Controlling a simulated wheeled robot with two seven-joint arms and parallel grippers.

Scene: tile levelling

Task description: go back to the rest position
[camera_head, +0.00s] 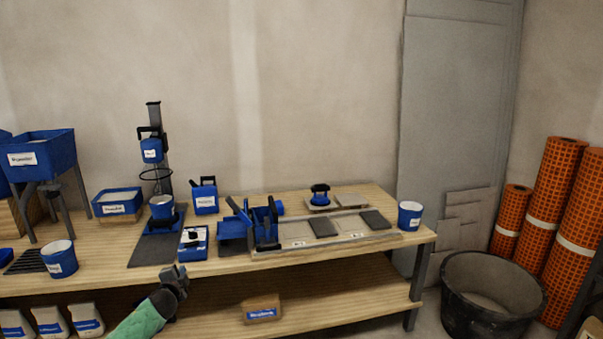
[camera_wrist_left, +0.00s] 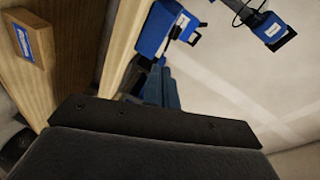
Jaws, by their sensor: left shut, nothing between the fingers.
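My left gripper (camera_head: 176,278) is at the front edge of the workbench (camera_head: 115,266), low in the camera_head view, with my green-sleeved arm coming in below it. It is shut and empty, and it touches nothing that I can see. In the left wrist view the dark gripper body (camera_wrist_left: 150,125) fills the lower part, and its fingertips are not clear there. My right gripper is not in view.
On the bench stand a blue-based mixing stand (camera_head: 155,150), several blue containers, a tray with dark tiles (camera_head: 323,227) and a white-and-blue bucket (camera_head: 410,216). The lower shelf holds a small box (camera_head: 262,308). A black tub (camera_head: 490,295) and orange rolls (camera_head: 550,195) stand right.

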